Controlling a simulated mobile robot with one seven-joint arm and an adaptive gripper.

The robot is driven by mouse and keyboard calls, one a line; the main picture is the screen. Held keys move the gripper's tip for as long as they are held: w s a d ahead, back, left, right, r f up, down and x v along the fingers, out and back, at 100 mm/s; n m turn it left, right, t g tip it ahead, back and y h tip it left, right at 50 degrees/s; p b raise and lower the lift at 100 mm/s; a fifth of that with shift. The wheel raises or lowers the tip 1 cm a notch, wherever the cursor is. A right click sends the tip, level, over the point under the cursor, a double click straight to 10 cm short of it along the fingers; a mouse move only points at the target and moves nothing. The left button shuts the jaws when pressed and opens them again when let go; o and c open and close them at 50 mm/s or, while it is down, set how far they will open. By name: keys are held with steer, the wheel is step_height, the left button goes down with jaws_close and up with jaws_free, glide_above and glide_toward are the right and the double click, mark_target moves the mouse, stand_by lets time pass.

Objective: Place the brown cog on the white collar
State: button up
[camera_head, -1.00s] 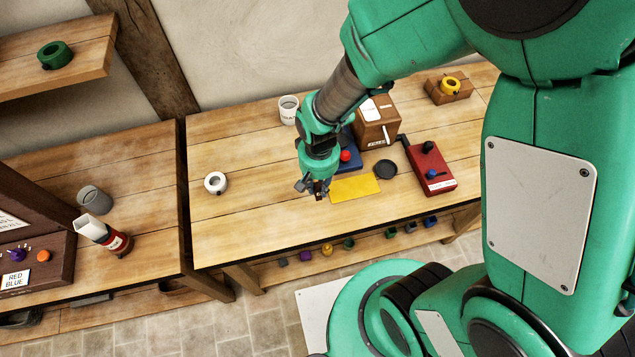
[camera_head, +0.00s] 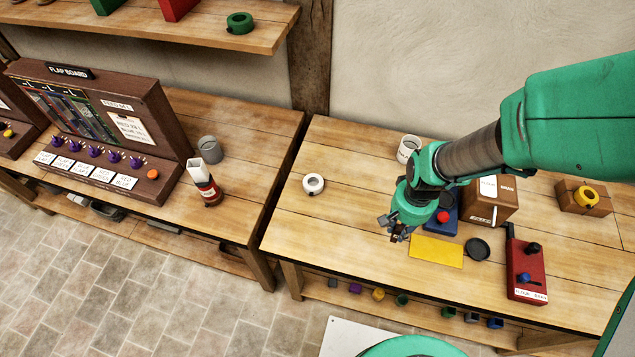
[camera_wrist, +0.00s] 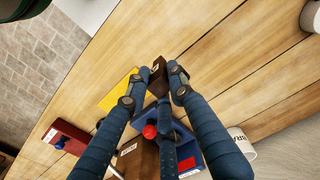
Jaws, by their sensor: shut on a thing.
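The white collar (camera_head: 313,184) is a thick ring lying flat on the left part of the right-hand bench. My gripper (camera_head: 393,228) is to the right of the collar and nearer the front, by the left end of a yellow sheet. It is shut on a small dark brown piece, the brown cog (camera_wrist: 157,78), which shows between the fingers in the wrist view. Only a little of the cog shows in the head view; the fingers hide most of it. The collar and cog are well apart. The collar is not identifiable in the wrist view.
The yellow sheet (camera_head: 437,252), a black disc (camera_head: 477,248), a red box (camera_head: 525,272), a brown box (camera_head: 490,203) and a white cup (camera_head: 409,148) stand around or right of my gripper. Bare wood lies between gripper and collar. A bottle (camera_head: 206,187) stands on the left bench.

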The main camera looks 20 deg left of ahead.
steer(key=w+a+r+p, duration=0.1)
steer(key=w+a+r, duration=0.1)
steer(key=a, duration=0.9)
steer(key=shift+a, duration=0.25)
steer(key=a, duration=0.6)
steer(key=a+r, duration=0.1)
steer(key=a, duration=0.1)
steer(key=shift+s+a+p, duration=0.15)
steer(key=shift+a+p, duration=0.2)
steer(key=shift+a, duration=0.05)
steer(key=w+a, duration=0.3)
steer(key=w, duration=0.1)
steer(key=w+a+f, duration=0.1)
steer(key=w+a, duration=0.1)
steer(key=w, duration=0.2)
steer(key=w+a, duration=0.3)
steer(key=w, duration=0.1)
steer(key=shift+w+a+f, duration=0.15)
steer(key=shift+w+a, duration=0.1)
steer(key=shift+a, duration=0.05)
steer(key=shift+w+a+f+b, duration=0.15)
steer(key=shift+w+f+b, duration=0.05)
steer(key=shift+f, duration=0.7)
steer(key=shift+w+a+f+b, duration=0.1)
steer(key=shift+w+f+b, duration=0.1)
steer(key=shift+f, duration=0.7)
